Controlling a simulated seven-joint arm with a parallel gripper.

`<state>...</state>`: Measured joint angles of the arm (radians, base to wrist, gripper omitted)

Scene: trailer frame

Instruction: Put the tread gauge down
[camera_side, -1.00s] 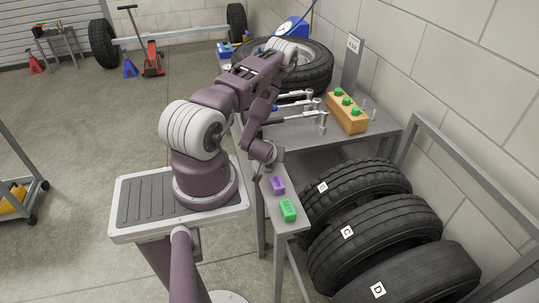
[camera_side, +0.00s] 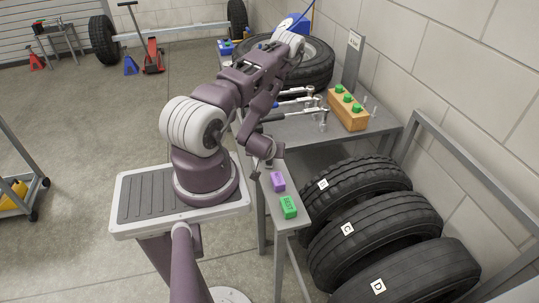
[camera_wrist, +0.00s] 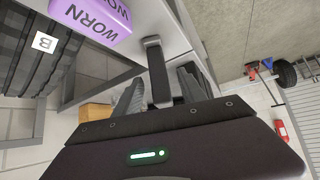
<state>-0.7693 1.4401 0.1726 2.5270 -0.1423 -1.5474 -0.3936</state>
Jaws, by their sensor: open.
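My gripper (camera_wrist: 163,92) is open; its two grey fingers point away from the wrist camera. A dark bar with a grey end, apparently the tread gauge (camera_wrist: 158,72), shows between the fingers, by the narrow grey shelf. I cannot tell whether it touches a finger. In the side view my gripper (camera_side: 271,161) is low over the far end of the narrow shelf (camera_side: 268,205), and the gauge is too small to make out there. A purple block (camera_side: 278,181) marked WORN in the wrist view (camera_wrist: 95,14) and a green block (camera_side: 288,207) sit on the shelf.
Several tyres (camera_side: 375,228) with letter tags stand in a rack right of the shelf. The grey bench (camera_side: 300,132) behind carries wrenches (camera_side: 290,113), a wooden block with green tops (camera_side: 347,113) and a large tyre (camera_side: 318,65).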

